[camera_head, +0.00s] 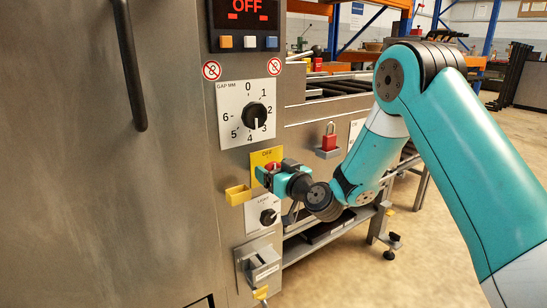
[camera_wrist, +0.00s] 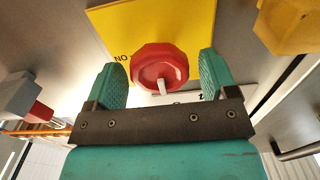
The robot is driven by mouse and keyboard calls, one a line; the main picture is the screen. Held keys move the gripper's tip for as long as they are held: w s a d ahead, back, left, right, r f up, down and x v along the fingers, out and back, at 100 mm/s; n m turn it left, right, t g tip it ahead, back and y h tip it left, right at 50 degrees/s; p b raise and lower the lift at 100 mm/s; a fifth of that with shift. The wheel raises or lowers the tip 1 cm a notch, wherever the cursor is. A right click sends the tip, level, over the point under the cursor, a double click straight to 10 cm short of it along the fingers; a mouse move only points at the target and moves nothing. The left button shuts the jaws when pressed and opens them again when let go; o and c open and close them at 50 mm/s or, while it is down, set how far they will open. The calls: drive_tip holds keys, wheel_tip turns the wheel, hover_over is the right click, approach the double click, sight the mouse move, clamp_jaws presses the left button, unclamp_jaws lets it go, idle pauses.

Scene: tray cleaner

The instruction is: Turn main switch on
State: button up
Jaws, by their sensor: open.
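The main switch is a red knob on a yellow plate (camera_head: 262,156) marked OFF, on the front of the steel machine. In the head view my gripper (camera_head: 268,175) is at the plate and hides much of the red knob (camera_head: 273,166). In the wrist view the red knob (camera_wrist: 158,68) has a white pointer mark and sits between the two teal fingers of my open gripper (camera_wrist: 160,66).
Above are a display (camera_head: 246,14) reading OFF in red, coloured buttons and a gap dial (camera_head: 256,116). A yellow box (camera_head: 238,195) and a light switch (camera_head: 268,216) lie close to my gripper. A red padlock (camera_head: 329,139) is to the right.

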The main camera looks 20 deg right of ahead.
drive_tip(key=shift+w+a, duration=0.15)
drive_tip(key=shift+w, duration=0.1)
drive_tip(key=c, duration=0.9)
